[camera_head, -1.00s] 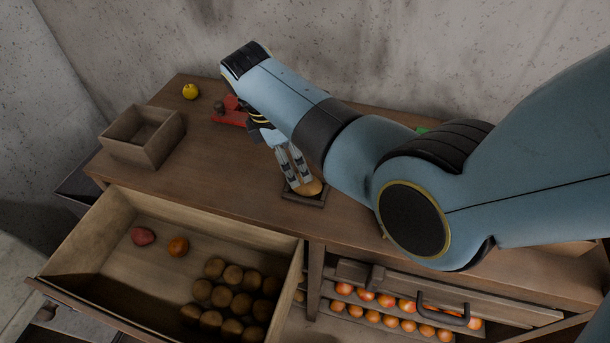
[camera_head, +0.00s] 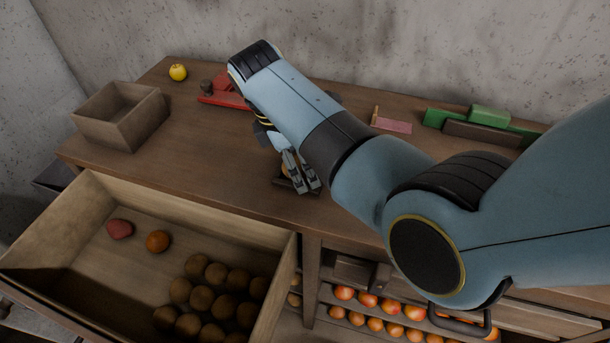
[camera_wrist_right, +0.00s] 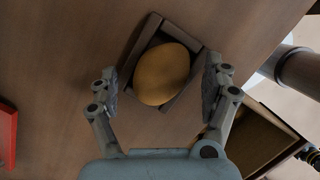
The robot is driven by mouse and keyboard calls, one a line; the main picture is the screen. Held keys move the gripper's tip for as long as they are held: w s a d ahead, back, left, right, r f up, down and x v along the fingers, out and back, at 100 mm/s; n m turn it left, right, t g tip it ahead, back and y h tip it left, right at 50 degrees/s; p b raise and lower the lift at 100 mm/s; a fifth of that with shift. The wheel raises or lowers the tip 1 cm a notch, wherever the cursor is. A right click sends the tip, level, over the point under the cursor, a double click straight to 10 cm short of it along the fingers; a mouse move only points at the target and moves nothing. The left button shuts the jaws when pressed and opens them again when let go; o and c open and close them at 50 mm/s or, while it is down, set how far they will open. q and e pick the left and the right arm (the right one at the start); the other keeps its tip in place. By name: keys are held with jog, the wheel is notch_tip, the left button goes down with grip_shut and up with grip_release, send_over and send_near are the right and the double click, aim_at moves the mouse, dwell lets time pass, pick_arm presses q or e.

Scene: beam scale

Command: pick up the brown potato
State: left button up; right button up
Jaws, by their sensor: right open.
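The brown potato (camera_wrist_right: 162,73) is a yellowish-brown oval lying in a small dark square tray (camera_wrist_right: 135,50) on the wooden table. My right gripper (camera_wrist_right: 160,85) is open, with one finger on each side of the potato in the right wrist view. I cannot tell whether the fingers touch it. In the head view the right gripper (camera_head: 303,187) hangs over the tray near the table's front edge, and its fingers hide most of the potato (camera_head: 285,170). My left gripper is not in view.
An open drawer (camera_head: 75,222) below the table holds several brown round items, a red one (camera_head: 120,229) and an orange one (camera_head: 158,241). An empty wooden box (camera_head: 120,134), a yellow fruit (camera_head: 178,72), a red object (camera_head: 222,95) and a green object (camera_head: 488,115) are on the tabletop.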

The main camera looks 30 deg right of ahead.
jog(key=shift+r, duration=0.1)
jog(key=c, duration=1.3)
